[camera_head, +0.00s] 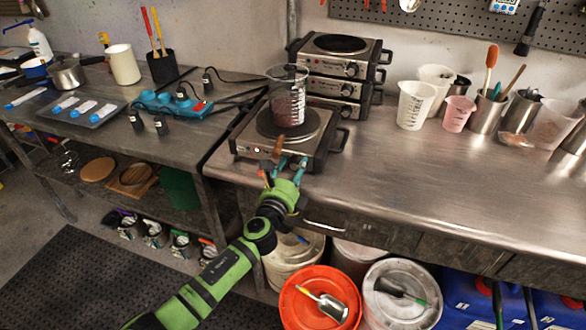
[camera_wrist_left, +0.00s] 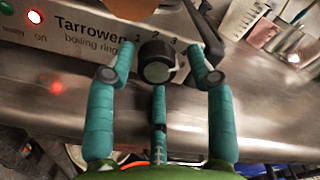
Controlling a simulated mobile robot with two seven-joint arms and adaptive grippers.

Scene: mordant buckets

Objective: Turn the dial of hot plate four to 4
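A hot plate (camera_head: 245,145) with a dark round plate stands at the left end of the steel bench. A glass beaker with dark red contents (camera_head: 288,100) stands on it. Its black dial (camera_wrist_left: 156,62) sits on the front panel, with printed 1, 2 and 3 visible above it; I cannot read where it points. My left gripper (camera_head: 283,170), green with teal fingers, is at the front panel. In the left wrist view its open fingers (camera_wrist_left: 160,65) spread left, right and below the dial, with gaps visible. My right gripper is out of view.
Stacked hot plates (camera_head: 340,65) stand behind. A brown object (camera_head: 278,147) lies at the hot plate's front, just above my fingers. Cups and tool pots (camera_head: 415,105) stand to the right. An orange bucket (camera_head: 318,300) is below. The bench's front right is clear.

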